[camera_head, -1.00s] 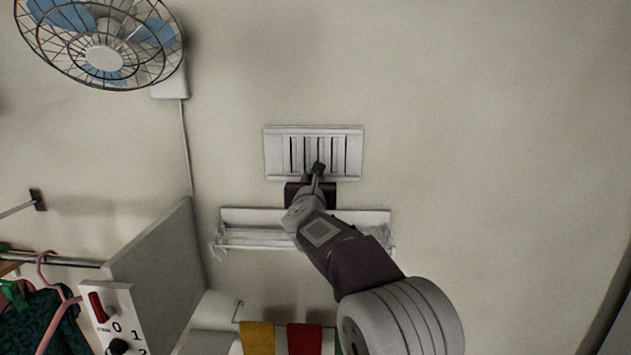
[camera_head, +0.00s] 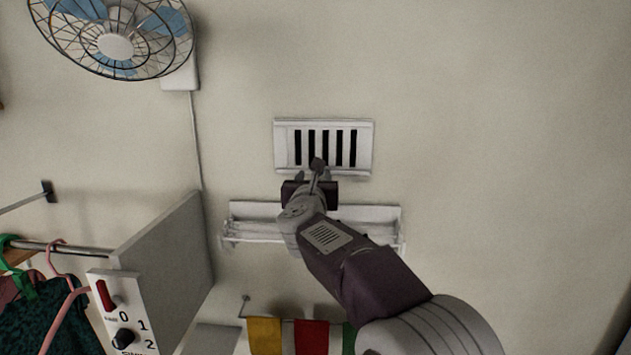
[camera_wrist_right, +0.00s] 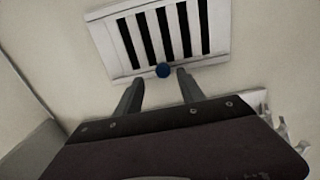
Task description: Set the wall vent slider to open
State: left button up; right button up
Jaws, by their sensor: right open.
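The white wall vent (camera_head: 323,125) is on the wall above the shelf, and its slots now show as wide black bars. It also shows in the right wrist view (camera_wrist_right: 115,45). In the head view my right gripper (camera_head: 309,170) covers the vent's lower edge and hides the knob. My left gripper is not in view.
A white shelf (camera_head: 375,214) is on the wall below the vent, behind my arm. A caged fan (camera_head: 115,45) is at upper left. A partition (camera_head: 165,250), hanging clothes and a switch panel (camera_head: 128,312) are at lower left. Coloured towels (camera_head: 311,337) hang below. The wall at right is clear.

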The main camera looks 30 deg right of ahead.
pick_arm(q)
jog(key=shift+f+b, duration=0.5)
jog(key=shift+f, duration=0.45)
pick_arm(e)
jog(key=v, duration=0.5)
jog(key=shift+w, duration=0.1)
